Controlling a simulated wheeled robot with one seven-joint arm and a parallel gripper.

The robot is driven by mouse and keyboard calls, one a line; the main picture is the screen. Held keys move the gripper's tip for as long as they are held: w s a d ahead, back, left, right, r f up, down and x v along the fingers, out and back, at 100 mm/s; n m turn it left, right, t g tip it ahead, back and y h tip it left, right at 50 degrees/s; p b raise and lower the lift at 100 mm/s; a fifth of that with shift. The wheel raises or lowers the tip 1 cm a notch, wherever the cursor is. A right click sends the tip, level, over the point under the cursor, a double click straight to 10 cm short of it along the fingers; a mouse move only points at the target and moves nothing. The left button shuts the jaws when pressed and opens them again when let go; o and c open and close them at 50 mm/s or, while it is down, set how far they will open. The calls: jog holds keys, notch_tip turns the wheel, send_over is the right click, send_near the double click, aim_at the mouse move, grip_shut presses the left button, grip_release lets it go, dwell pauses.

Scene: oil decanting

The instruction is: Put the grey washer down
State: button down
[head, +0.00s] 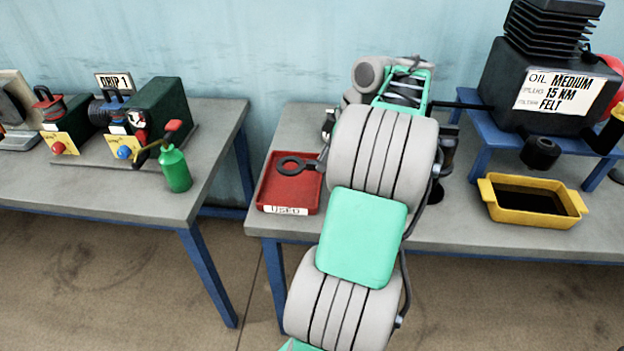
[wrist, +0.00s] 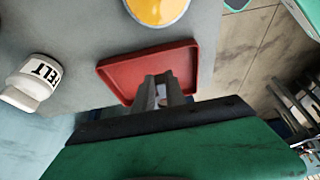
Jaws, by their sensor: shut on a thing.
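The grey washer (head: 305,164) is a dark ring with a tab. In the head view it shows over the red tray labelled USED (head: 290,209), with its tab running right toward my arm. I cannot tell whether it touches the tray floor. In the wrist view my gripper (wrist: 161,82) points at the red tray (wrist: 186,57), its two fingers close together and shut on the washer. The washer is hardly visible between the fingers there. My arm hides most of the gripper in the head view.
On the right stand a yellow oil pan (head: 535,205) and a black engine (head: 548,85) on a blue stand. A green oil can (head: 175,170) is on the left table. The wrist view shows a white FELT container (wrist: 35,85) and a yellow round thing (wrist: 157,10).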

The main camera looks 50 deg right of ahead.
jog(key=b, duration=0.1)
send_over(310, 184)
jog(key=s, duration=0.1)
jog(key=f, duration=0.5)
jog(key=shift+d+f, duration=0.15)
jog(key=shift+d, duration=0.2)
jog(key=shift+s+f+b, duration=0.1)
jog(key=shift+f+b, duration=0.4)
jog(key=shift+f, duration=0.85)
jog(key=shift+f, duration=0.15)
jog(key=c, duration=1.4)
grip_release()
